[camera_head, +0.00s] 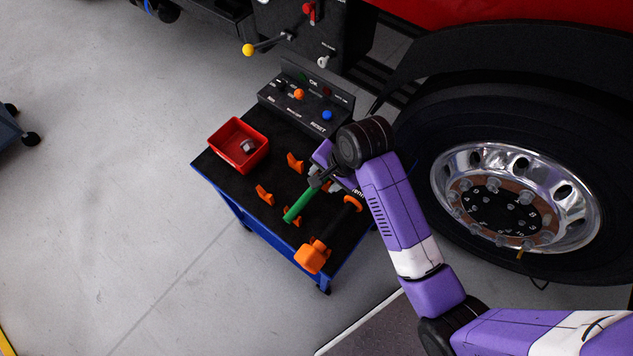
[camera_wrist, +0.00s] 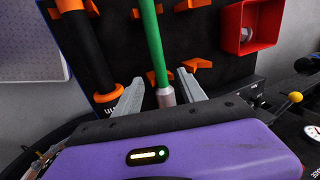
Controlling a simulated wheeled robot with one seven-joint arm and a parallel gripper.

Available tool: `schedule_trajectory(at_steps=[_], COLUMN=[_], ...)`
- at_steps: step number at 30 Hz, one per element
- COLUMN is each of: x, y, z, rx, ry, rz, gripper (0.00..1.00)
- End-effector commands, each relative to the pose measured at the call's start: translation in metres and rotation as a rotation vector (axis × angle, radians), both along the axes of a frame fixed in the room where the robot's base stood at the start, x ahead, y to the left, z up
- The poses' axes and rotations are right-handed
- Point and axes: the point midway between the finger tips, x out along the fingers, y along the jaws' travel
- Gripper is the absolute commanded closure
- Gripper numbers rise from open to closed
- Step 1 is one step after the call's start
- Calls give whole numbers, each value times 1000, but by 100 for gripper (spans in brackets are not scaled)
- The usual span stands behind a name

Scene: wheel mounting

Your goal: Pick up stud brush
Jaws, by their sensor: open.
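The stud brush appears to be the green-handled tool (camera_head: 298,207) on the black top of the blue cart, lying between orange holders. In the wrist view its green handle (camera_wrist: 152,40) runs down to a pale collar (camera_wrist: 166,97). My gripper (camera_head: 320,180) is over the collar end of it. In the wrist view, the two grey fingers of my gripper (camera_wrist: 161,82) stand apart, one on each side of the collar, with gaps showing. The far end of the brush, under my gripper, is hidden.
An orange-and-black tool (camera_head: 312,257) lies beside the brush on the cart (camera_head: 225,172). A red bin (camera_head: 238,146) holds a small grey part. A control box (camera_head: 305,98) with buttons stands at the back. The truck wheel (camera_head: 515,195) is at right. Open floor lies left.

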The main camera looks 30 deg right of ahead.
Motion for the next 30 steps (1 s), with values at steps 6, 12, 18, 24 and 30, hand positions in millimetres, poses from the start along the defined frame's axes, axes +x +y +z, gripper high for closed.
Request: schedule_trajectory(at_steps=[6,12,18,24,30], x=[1,7,17,21,21], y=[2,4,7,8,9], z=[-15,-33,-59,-74,-74], rx=[11,10,10,10,10], ry=[18,16,16,14,14], rz=[-31,-30,-29,-29,-28], gripper=[52,52,52,52,52])
